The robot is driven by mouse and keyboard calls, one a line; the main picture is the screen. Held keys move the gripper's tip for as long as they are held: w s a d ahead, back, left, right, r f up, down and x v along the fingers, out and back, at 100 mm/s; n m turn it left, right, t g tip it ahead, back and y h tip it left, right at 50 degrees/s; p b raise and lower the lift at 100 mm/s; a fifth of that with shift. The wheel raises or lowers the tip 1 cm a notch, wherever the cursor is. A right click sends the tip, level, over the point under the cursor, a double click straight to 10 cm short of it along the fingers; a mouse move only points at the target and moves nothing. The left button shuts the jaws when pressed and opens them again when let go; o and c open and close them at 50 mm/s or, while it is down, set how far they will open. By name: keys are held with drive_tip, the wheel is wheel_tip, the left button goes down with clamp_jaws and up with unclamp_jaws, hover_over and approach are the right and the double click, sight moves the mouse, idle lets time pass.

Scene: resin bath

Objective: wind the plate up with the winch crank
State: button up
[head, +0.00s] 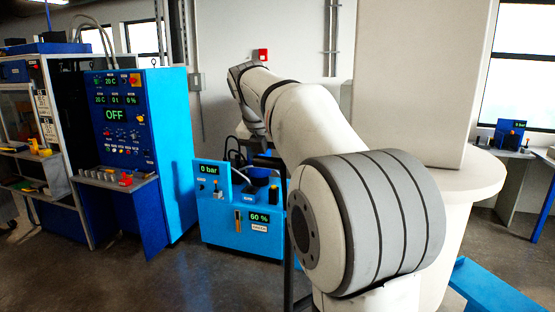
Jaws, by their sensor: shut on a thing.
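My arm reaches forward and away through the middle of the head view, and its far wrist bends downward in front of the back wall. My gripper at its end cannot be made out; it is hidden behind my own arm. I cannot make out the winch crank or the plate in this view. A blue resin bath unit (222,238) stands on the floor left of my arm, with displays reading 0 bar and 60 %. Part of its top and right side is hidden by my arm.
A tall blue control cabinet (177,160) showing OFF stands to the left, with a small shelf (115,182) of buttons. Cluttered grey racks (75,130) are beside it. A small blue device (508,135) sits at the far right. Grey floor (165,280) is clear in front.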

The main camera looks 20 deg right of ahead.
drive_tip(key=shift+w+a+f, duration=0.1)
drive_tip(key=shift+f, duration=0.25)
idle(0.8)
drive_tip(key=o, duration=1)
drive_tip(key=shift+c, duration=0.2)
drive_tip(key=shift+o, duration=1.3)
drive_tip(key=shift+w, duration=0.3)
drive_tip(key=shift+s+r, duration=0.1)
drive_tip(key=shift+s, duration=0.05)
drive_tip(key=shift+r, duration=0.1)
drive_tip(key=v, duration=0.7)
drive_tip(key=shift+r, duration=0.25)
drive_tip(key=shift+s+a, duration=0.1)
drive_tip(key=shift+b, duration=0.3)
drive_tip(key=shift+c, duration=0.5)
